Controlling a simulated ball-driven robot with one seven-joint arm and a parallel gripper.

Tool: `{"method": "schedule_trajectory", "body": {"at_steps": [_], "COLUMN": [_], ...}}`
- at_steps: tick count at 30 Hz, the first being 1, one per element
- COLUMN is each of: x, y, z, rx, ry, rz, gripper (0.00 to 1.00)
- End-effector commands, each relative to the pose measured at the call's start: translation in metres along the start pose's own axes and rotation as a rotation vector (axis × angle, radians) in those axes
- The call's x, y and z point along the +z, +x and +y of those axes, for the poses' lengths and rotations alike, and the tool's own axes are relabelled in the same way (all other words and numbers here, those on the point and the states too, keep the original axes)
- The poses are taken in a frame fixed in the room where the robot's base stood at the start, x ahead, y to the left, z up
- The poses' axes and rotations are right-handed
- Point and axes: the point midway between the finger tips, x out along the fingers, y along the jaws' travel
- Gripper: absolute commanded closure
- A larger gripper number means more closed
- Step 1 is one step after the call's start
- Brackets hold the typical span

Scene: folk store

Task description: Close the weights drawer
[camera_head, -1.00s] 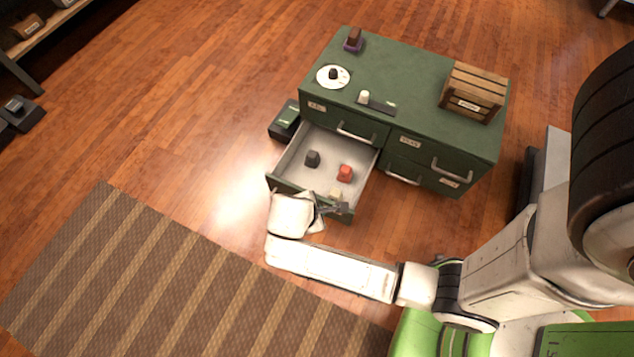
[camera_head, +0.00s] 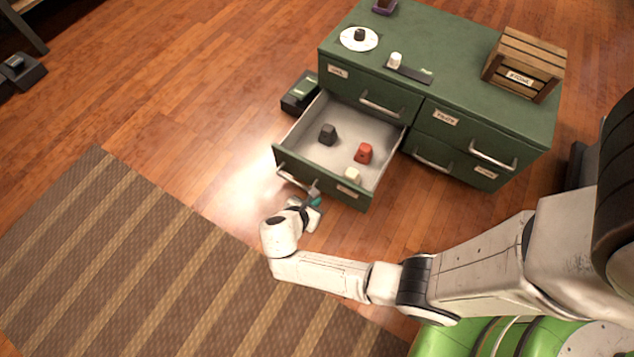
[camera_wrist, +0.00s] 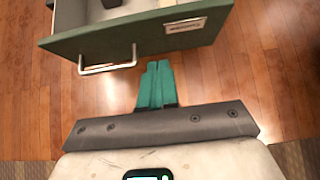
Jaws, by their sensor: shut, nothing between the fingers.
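The weights drawer (camera_head: 318,178) is the lower left drawer of the green cabinet and stands pulled out. A dark weight (camera_head: 328,134), a red weight (camera_head: 363,153) and a cream weight (camera_head: 352,174) are inside it. In the wrist view, the drawer front (camera_wrist: 140,36) has a bar handle (camera_wrist: 108,66) at left and a label too blurred to read. My gripper (camera_head: 315,193) is in front of the drawer front. In the wrist view my gripper (camera_wrist: 156,68) has its teal fingers together, empty, right of the handle and close to the front; contact cannot be told.
The green cabinet (camera_head: 450,75) carries a wooden crate (camera_head: 525,65), a white dial (camera_head: 359,39) and small items on top. Its other drawers look shut. A dark box (camera_head: 300,92) stands at its left side. A striped rug (camera_head: 130,250) lies at front left, with bare floor between.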

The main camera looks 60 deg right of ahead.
Motion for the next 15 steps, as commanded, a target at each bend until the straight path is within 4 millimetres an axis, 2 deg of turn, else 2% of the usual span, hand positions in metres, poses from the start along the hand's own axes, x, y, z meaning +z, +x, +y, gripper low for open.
{"method": "schedule_trajectory", "body": {"at_steps": [1,3,12,15], "x": [-0.004,-0.004,-0.004,0.01], "y": [0.013,0.028,0.085,0.094], "z": [-0.001,-0.001,-0.001,-0.001], "rx": [-0.003,-0.004,-0.003,-0.002], "ry": [0.002,0.002,0.004,0.006], "rz": [0.0,0.001,0.001,0.001], "gripper": [1.0,1.0,1.0,1.0]}}
